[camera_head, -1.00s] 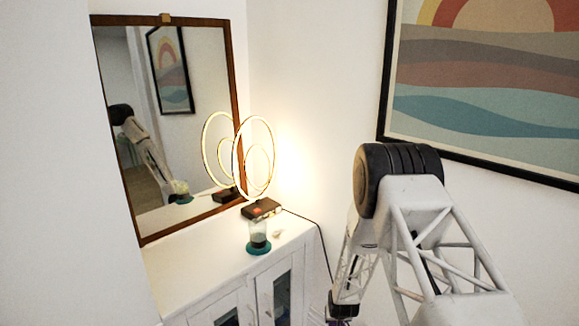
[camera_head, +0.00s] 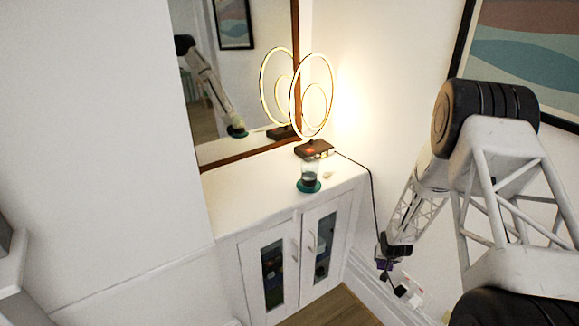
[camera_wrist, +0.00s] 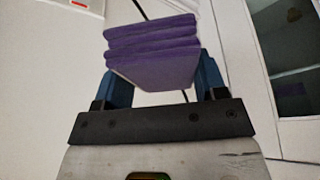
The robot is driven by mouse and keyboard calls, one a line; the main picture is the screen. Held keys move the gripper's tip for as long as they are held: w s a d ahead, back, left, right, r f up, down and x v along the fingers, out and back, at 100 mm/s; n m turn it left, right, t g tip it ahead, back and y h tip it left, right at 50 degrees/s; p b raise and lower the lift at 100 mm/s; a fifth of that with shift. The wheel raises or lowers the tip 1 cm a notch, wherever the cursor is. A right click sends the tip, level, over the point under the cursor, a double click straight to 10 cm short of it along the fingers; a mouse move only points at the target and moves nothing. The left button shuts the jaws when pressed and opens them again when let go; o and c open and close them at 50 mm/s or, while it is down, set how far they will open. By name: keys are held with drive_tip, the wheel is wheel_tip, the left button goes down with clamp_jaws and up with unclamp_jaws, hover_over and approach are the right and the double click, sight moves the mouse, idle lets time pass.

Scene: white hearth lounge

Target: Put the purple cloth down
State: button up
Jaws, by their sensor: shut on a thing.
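The purple cloth (camera_wrist: 152,48) is folded into a thick stack of layers in the wrist view. My gripper (camera_wrist: 163,82) is shut on it, with one blue finger at each side. In the head view my gripper (camera_head: 388,254) hangs low, right of the white cabinet and near the wall. Only a small dark purple bit of the cloth (camera_head: 383,266) shows there, below the gripper. The cloth appears to be held clear of any surface.
The white cabinet (camera_head: 255,205) has glass doors. On its top stand a lit ring lamp (camera_head: 314,149) and a glass (camera_head: 311,172) on a teal coaster (camera_head: 308,186). The top's left part is clear. A black cord (camera_head: 371,195) runs down beside the cabinet.

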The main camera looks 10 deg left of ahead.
drive_tip(key=w+a+r, duration=0.4)
drive_tip(key=w+r, duration=0.1)
drive_tip(key=r, duration=0.5)
drive_tip(key=w+a+r, duration=0.3)
drive_tip(key=w+r, duration=0.2)
drive_tip(key=r, duration=0.4)
drive_tip(key=w+a+r, duration=0.3)
drive_tip(key=a+r, duration=0.5)
drive_tip(key=r, duration=0.2)
drive_tip(key=w+a+r, duration=0.2)
drive_tip(key=a+r, duration=0.6)
drive_tip(key=r, duration=0.2)
drive_tip(key=w+a+r+n, duration=0.2)
drive_tip(key=w+a+r, duration=0.15)
drive_tip(key=a, duration=0.55)
drive_tip(key=w+a+f+n+y, duration=0.1)
drive_tip(key=w+a+f, duration=0.1)
drive_tip(key=a, duration=0.4)
drive_tip(key=w+a+f+n, duration=0.1)
drive_tip(key=w+a+f, duration=0.1)
drive_tip(key=a+f, duration=0.2)
drive_tip(key=shift+a+f+n+y, duration=0.15)
drive_tip(key=shift+a+n+y, duration=0.25)
drive_tip(key=shift+a, duration=0.6)
drive_tip(key=shift+f, duration=3.15)
